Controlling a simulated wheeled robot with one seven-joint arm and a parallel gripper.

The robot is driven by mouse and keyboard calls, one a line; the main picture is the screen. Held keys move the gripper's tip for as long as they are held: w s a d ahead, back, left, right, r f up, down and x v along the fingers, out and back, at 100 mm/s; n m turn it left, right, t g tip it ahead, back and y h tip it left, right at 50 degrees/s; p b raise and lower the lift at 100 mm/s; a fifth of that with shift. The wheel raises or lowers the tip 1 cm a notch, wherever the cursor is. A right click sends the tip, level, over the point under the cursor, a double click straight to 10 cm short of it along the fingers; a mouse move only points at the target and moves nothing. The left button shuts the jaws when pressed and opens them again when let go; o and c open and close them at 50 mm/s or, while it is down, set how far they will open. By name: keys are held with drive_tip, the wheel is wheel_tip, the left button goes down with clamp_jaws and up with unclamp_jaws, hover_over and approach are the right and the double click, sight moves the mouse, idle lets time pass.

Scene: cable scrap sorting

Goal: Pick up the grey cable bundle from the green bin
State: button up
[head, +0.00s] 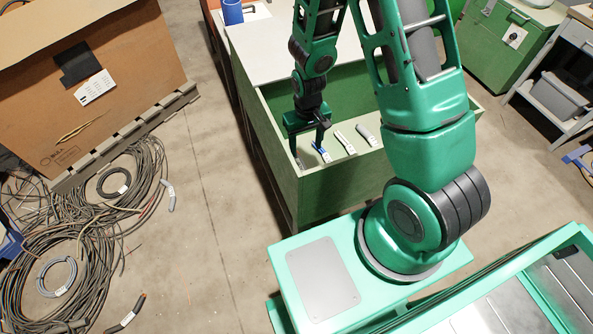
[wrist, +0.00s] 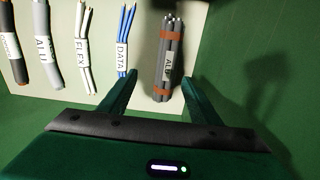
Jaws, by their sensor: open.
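The green bin (head: 330,195) holds several labelled cable bundles in a row on its pale floor. In the wrist view, a dark grey bundle (wrist: 167,60) with orange bands and a white label lies at the right end. A lighter grey bundle (wrist: 46,50) labelled ALU lies further left. Between them are a white FLEX bundle (wrist: 82,45) and a blue DATA bundle (wrist: 124,45). My gripper (wrist: 158,78) is open and empty, its fingers either side of the banded bundle's near end in the picture. In the head view my gripper (head: 309,148) is down inside the bin; contact cannot be told.
Another dark bundle (wrist: 11,45) is cut off at the wrist view's left edge. The bin's green walls stand close to the gripper. Loose cable coils (head: 80,220) lie on the floor at left, beside a cardboard box (head: 120,100). Bare floor (head: 200,240) separates them from the bin.

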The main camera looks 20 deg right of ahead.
sight(300, 166)
drive_tip(key=f, duration=0.1)
drive_tip(key=a+f, duration=0.1)
drive_tip(key=shift+s+a+f, duration=0.1)
drive_tip(key=shift+a+f, duration=0.05)
drive_tip(key=shift+f, duration=0.2)
wheel_tip(300, 166, down, 5)
drive_tip(key=shift+r, duration=0.1)
drive_tip(key=shift+w+a+f, duration=0.1)
drive_tip(key=shift+w+f, duration=0.05)
drive_tip(key=shift+f, duration=1.2)
drive_tip(key=shift+w+a+f, duration=0.1)
drive_tip(key=shift+f, duration=1.2)
clamp_jaws()
